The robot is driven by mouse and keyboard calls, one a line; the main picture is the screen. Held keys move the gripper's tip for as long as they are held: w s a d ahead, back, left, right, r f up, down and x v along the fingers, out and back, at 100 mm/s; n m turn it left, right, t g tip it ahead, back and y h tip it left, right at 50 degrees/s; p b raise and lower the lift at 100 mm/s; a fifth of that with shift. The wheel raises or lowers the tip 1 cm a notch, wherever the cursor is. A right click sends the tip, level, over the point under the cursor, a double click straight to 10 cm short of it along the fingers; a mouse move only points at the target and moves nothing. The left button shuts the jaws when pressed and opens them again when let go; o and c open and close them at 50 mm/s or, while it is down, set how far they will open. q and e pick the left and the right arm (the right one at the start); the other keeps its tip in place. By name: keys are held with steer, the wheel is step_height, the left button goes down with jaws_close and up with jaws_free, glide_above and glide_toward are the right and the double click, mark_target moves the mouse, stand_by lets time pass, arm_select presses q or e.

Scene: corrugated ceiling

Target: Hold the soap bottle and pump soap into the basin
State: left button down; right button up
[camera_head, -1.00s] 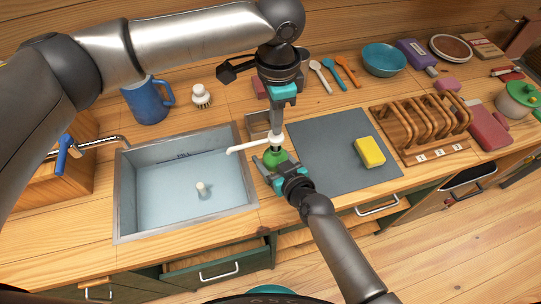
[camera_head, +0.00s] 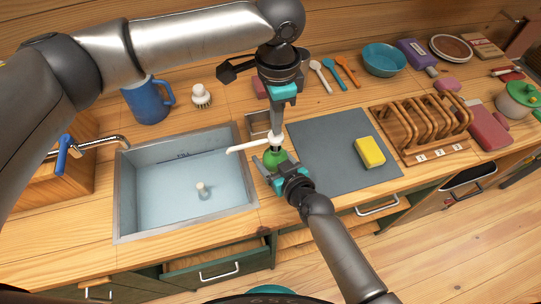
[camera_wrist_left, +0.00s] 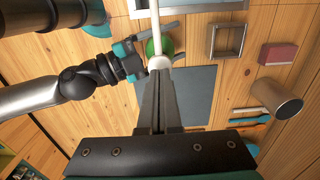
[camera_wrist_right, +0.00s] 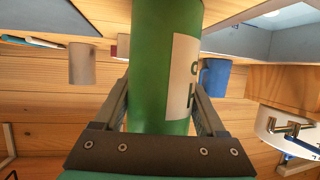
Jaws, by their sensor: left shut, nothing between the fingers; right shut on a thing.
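The green soap bottle (camera_head: 275,157) with a white pump (camera_head: 255,145) stands upright just right of the basin (camera_head: 150,190). The pump's long spout points left, its tip over the basin's right part. My right gripper (camera_head: 272,163) is shut around the bottle's body; the right wrist view shows the green body with a white label (camera_wrist_right: 182,78) between the fingers. My left gripper (camera_head: 277,133) is shut and empty, pointing down at the top of the pump head. In the left wrist view its closed fingertips (camera_wrist_left: 160,72) are at the pump head (camera_wrist_left: 158,60); contact is hard to tell.
A small metal tray (camera_head: 252,130) lies behind the bottle. A grey mat (camera_head: 325,160) with a yellow sponge (camera_head: 370,152) lies to the right. A blue jug (camera_head: 147,102) and a brush (camera_head: 201,96) stand behind the basin. The faucet (camera_head: 100,142) is at its left.

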arm_select(q)
steer(key=shift+f, duration=0.1)
stand_by(0.4)
steer(key=shift+f, duration=1.55)
steer(key=shift+r, duration=1.65)
steer(key=shift+f, duration=0.15)
steer(key=shift+f, duration=1.5)
steer(key=shift+r, duration=1.65)
